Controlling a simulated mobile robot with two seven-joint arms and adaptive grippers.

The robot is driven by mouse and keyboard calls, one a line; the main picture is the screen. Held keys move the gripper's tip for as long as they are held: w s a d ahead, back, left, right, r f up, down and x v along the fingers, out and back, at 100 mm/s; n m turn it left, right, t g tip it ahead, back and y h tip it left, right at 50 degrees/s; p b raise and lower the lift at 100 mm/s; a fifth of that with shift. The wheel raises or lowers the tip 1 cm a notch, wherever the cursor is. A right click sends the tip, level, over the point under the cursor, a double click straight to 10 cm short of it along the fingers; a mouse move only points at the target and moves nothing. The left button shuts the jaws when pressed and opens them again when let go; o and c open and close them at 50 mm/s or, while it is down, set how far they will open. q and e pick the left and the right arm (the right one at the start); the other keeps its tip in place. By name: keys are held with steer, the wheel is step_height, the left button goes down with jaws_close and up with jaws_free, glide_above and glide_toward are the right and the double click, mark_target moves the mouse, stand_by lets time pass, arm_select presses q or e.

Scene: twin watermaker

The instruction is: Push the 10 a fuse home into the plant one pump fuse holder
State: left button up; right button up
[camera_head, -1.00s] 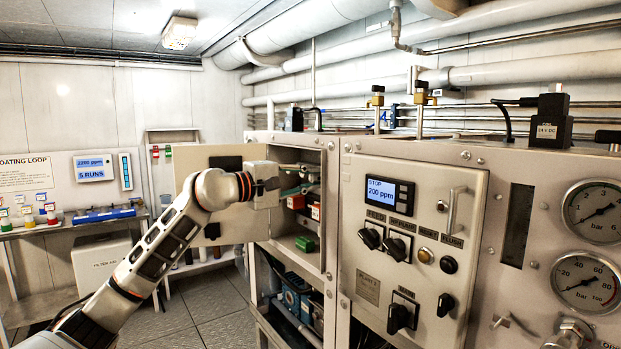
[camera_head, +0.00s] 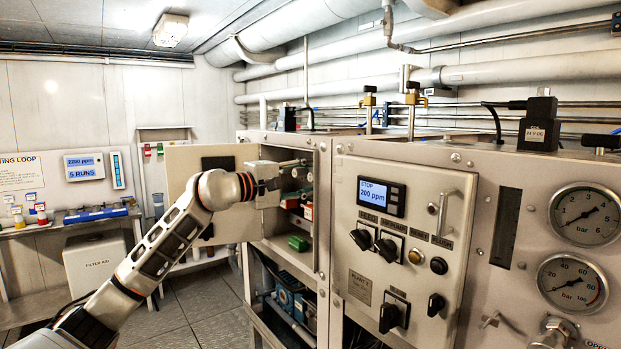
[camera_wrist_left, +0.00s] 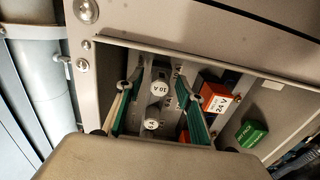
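In the left wrist view, a round white cap marked 10 A (camera_wrist_left: 160,88), its label upside down, sits on a pale upright strip inside the open cabinet. A second white cap (camera_wrist_left: 152,124) with a partly readable A label sits below it. My left gripper (camera_wrist_left: 158,82) is open, its fingers either side of the 10 A cap with gaps showing. I cannot tell how deep the 10 A fuse sits in its holder. In the head view, my left gripper (camera_head: 268,185) is at the cabinet opening and hides part of the interior. My right gripper is not in view.
A red-orange 24 V block (camera_wrist_left: 216,99) and a green block (camera_wrist_left: 251,134) sit right of the fingers. The cabinet door (camera_head: 203,218) stands open behind my left arm. The control panel (camera_head: 405,250) is right of the cabinet. The cabinet's metal edges are close around my gripper.

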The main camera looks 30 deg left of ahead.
arm_select(q)
steer(key=shift+s, duration=0.1)
steer(key=v, duration=1.1)
steer(key=shift+s+a, duration=0.15)
steer(key=shift+s, duration=0.25)
stand_by(0.3)
